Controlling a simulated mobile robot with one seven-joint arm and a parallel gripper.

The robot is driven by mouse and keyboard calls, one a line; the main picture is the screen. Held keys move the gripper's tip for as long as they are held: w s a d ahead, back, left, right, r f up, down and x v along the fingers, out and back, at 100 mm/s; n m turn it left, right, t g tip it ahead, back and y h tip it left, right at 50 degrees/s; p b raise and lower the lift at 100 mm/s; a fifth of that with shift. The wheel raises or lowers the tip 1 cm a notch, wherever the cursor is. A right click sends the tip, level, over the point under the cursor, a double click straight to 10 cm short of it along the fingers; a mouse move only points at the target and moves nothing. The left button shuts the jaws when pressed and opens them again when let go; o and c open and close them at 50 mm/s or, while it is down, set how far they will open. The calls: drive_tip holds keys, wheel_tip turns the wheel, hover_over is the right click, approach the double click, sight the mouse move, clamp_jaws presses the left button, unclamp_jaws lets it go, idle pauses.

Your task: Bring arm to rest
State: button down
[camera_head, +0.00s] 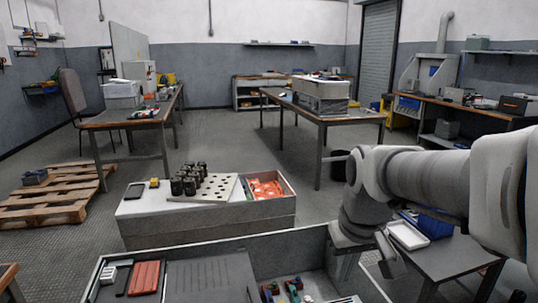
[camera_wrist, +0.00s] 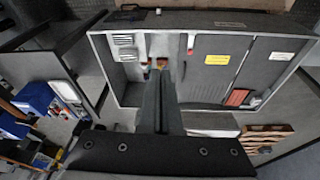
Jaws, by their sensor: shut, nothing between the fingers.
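My arm (camera_head: 425,180) reaches in from the right in the head view, its end hanging over the right side of an open grey cabinet (camera_head: 215,250). My gripper (camera_wrist: 160,72) shows in the wrist view with its two dark fingers together and nothing between them. In the wrist view the fingers point over the cabinet (camera_wrist: 100,62), apart from what I can tell of its contents. The fingertips are hard to make out in the head view.
A white-topped box (camera_head: 140,208) holds black cylinders (camera_head: 190,178) on a perforated plate and a tray of orange parts (camera_head: 268,187). A low table (camera_head: 450,260) with a white tray (camera_head: 408,235) stands right. A pallet (camera_head: 50,195) lies left. Floor behind is open.

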drive_tip(key=s+r+m+t, duration=0.1)
drive_tip(key=s+m+t, duration=0.15)
drive_tip(key=s, duration=0.95)
wheel_tip(320, 180, up, 25)
drive_tip(key=p, duration=2.4)
drive_tip(key=shift+d+n+p, duration=0.3)
drive_tip(key=shift+n+p, duration=0.1)
drive_tip(key=shift+n, duration=0.05)
drive_tip(key=shift+a+f, duration=0.1)
drive_tip(key=shift+f, duration=0.05)
